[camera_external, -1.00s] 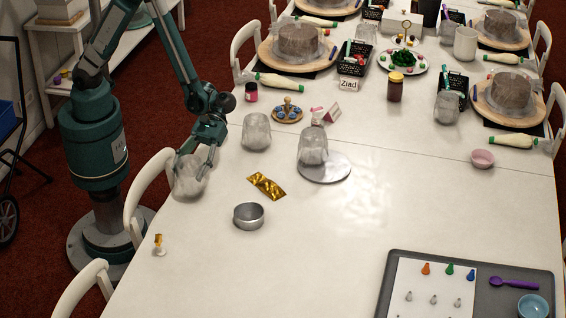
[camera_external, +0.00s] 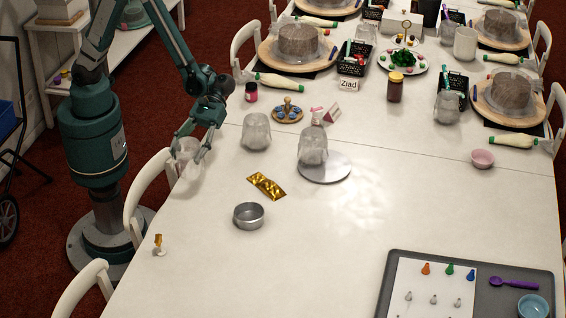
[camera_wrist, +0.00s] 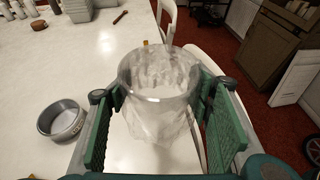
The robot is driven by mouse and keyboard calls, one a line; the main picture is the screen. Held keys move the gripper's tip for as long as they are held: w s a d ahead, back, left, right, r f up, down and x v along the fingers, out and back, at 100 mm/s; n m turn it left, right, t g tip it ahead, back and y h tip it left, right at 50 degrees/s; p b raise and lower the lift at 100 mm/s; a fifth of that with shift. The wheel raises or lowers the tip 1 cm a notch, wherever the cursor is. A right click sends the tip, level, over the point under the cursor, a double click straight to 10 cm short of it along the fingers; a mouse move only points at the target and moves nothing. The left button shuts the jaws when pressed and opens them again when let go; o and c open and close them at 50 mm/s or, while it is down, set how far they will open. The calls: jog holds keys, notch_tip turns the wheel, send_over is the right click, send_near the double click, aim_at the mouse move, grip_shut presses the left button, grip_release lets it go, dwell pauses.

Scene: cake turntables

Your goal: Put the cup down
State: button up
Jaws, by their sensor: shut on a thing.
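A clear, crinkled plastic cup (camera_external: 187,166) is held at the table's left edge, beside a white chair. My gripper (camera_external: 191,154) is shut on it, with a finger at each side. In the wrist view the cup (camera_wrist: 158,100) sits between the green finger pads of my gripper (camera_wrist: 165,92), with its round rim toward the camera. The white table (camera_external: 330,240) lies to its right. I cannot tell whether the cup's base touches the table or hangs above it or past its edge.
A clear cup (camera_external: 256,131) stands to the right, and another (camera_external: 313,145) is at a silver disc (camera_external: 325,172). A gold packet (camera_external: 266,186) and a metal ring-shaped dish (camera_external: 249,215) lie nearer. A white chair (camera_external: 139,200) is close at left.

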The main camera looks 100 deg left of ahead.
dwell(0.7)
jog(key=w+a+n+t+y, duration=0.5)
jog(key=w+a+n+t, duration=0.75)
jog(key=w+a, duration=0.8)
jog(key=w+a+r+n+t+y, duration=0.1)
jog(key=w+a+r+n+y, duration=0.1)
jog(key=a, duration=0.3)
jog(key=w+a+r+n+t+y, duration=0.1)
jog(key=w+a+r+n+y, duration=0.1)
jog(key=a, duration=0.3)
jog(key=shift+a+r, duration=0.25)
jog(key=shift+r, duration=0.05)
